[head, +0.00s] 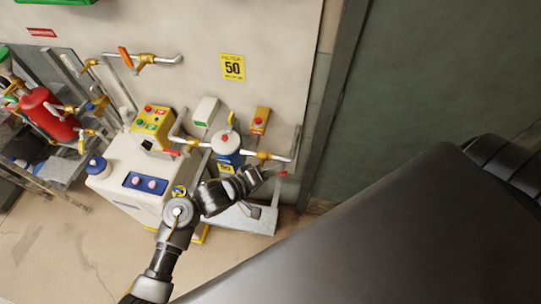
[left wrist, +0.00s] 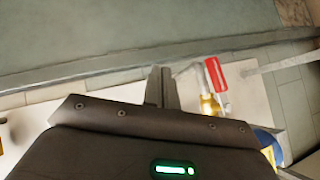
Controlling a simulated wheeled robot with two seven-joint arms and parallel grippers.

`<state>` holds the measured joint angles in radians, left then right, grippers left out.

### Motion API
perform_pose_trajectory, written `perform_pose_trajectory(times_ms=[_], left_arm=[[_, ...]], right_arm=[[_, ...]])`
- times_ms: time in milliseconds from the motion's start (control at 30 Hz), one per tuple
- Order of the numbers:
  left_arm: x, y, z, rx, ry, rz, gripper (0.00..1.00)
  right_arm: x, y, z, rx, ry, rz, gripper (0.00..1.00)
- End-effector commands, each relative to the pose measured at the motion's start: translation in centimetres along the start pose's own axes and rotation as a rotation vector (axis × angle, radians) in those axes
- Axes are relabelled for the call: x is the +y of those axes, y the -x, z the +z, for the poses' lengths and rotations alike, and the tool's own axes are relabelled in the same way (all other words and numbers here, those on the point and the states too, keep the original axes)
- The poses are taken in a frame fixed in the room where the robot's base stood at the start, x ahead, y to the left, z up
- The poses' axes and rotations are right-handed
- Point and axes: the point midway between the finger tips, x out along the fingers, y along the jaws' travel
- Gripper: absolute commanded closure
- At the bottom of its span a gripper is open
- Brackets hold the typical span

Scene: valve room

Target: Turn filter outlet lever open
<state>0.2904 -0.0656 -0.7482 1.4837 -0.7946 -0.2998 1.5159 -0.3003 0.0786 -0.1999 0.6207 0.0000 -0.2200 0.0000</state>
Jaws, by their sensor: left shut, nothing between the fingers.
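The filter (head: 226,143), blue with a white top, stands by the wall in the head view. A brass valve (head: 264,155) sits on the pipe to its right. Its red lever (head: 283,173) shows just past my left gripper (head: 270,174). In the left wrist view, the red lever (left wrist: 215,75) stands out from the brass valve (left wrist: 210,106), to the right of my left gripper's fingers (left wrist: 163,85). Those fingers are shut and empty, with a visible gap between them and the lever. My right gripper is not in view.
A white cabinet (head: 130,170) with a yellow control box (head: 152,128) stands left of the filter. Another pipe with an orange lever (head: 125,57) runs on the wall above. A red cylinder (head: 47,113) is at far left. A dark green wall (head: 430,80) is at right.

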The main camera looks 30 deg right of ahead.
Motion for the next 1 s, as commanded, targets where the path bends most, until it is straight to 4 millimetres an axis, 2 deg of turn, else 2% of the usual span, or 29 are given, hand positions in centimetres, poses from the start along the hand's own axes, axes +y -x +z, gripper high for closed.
perform_pose_trajectory(times_ms=[200, 467, 567, 633, 667, 767, 867, 900, 967, 1000], left_arm=[[1.8, 2.1, 0.7, 0.001, -0.002, 0.001, 1.0], [2.5, 2.9, 1.0, 0.001, 0.0, -0.001, 1.0], [1.9, 2.9, 1.0, 0.006, 0.003, -0.006, 1.0], [0.1, 2.8, 1.0, 0.023, 0.009, -0.022, 1.0], [-1.1, 2.8, 0.9, 0.035, 0.013, -0.034, 1.0], [-7.3, 2.9, 0.8, 0.095, 0.025, -0.099, 1.0], [-16.4, 3.9, 1.9, 0.162, 0.032, -0.215, 1.0], [-20.3, 4.6, 2.8, 0.184, 0.033, -0.272, 1.0], [-26.1, 6.0, 4.7, 0.208, 0.03, -0.363, 1.0], [-29.7, 7.1, 6.3, 0.215, 0.026, -0.427, 1.0]], right_arm=[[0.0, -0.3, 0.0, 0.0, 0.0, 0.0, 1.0], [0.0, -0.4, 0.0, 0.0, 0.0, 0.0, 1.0], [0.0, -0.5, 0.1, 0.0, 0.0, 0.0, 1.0], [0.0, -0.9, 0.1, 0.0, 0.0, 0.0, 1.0], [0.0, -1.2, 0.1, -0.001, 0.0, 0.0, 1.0], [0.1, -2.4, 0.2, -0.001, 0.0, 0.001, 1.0], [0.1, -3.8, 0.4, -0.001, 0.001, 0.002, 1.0], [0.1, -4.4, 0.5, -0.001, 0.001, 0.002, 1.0], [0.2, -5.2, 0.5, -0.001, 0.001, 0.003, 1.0], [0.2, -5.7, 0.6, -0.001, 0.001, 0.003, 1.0]])
